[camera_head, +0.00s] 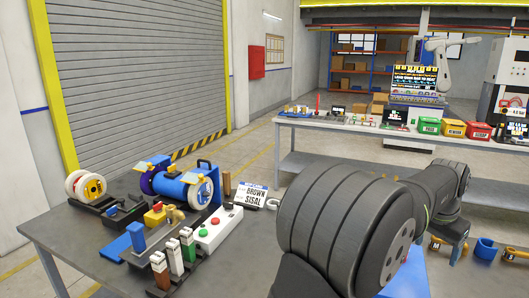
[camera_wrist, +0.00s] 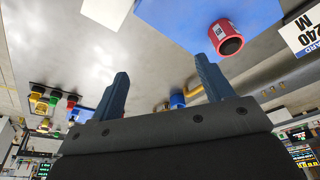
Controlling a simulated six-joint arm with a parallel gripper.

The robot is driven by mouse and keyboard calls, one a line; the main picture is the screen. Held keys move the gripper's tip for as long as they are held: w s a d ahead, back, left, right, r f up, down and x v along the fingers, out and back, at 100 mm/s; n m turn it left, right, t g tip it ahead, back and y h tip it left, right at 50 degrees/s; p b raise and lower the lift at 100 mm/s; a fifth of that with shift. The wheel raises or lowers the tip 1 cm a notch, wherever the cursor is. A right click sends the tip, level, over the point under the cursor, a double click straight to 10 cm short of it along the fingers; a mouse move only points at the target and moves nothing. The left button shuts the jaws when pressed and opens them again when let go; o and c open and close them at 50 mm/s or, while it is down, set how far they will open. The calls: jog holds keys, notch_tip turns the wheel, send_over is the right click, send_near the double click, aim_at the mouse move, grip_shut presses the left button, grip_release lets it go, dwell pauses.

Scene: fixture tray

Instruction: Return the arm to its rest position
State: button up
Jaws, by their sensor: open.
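My gripper (camera_wrist: 163,85) shows in the wrist view as two dark blue fingers, wide apart with nothing between them. A red cylinder with a dark round opening (camera_wrist: 228,38) lies past the right finger, on or by a blue panel (camera_wrist: 180,15); it is apart from the fingers. In the head view my dark grey arm fills the lower right and hides part of the bench. My gripper cannot be made out there.
A grey workbench (camera_head: 75,232) carries a blue winding machine (camera_head: 183,187), a white spool (camera_head: 86,186), a button box (camera_head: 216,229) and a "BROWN SISAL" sign (camera_head: 252,196). Small parts (camera_head: 487,249) lie right of my arm. A back table (camera_head: 300,121) holds coloured bins (camera_head: 453,128).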

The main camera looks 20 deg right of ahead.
jog(key=w+d+r+m, duration=0.1)
jog(key=w+d+r, duration=0.1)
jog(key=d, duration=0.3)
jog(key=shift+d+r+m, duration=0.25)
jog(key=shift+r+m, duration=0.05)
jog(key=shift+r, duration=0.3)
jog(key=shift+w, duration=0.1)
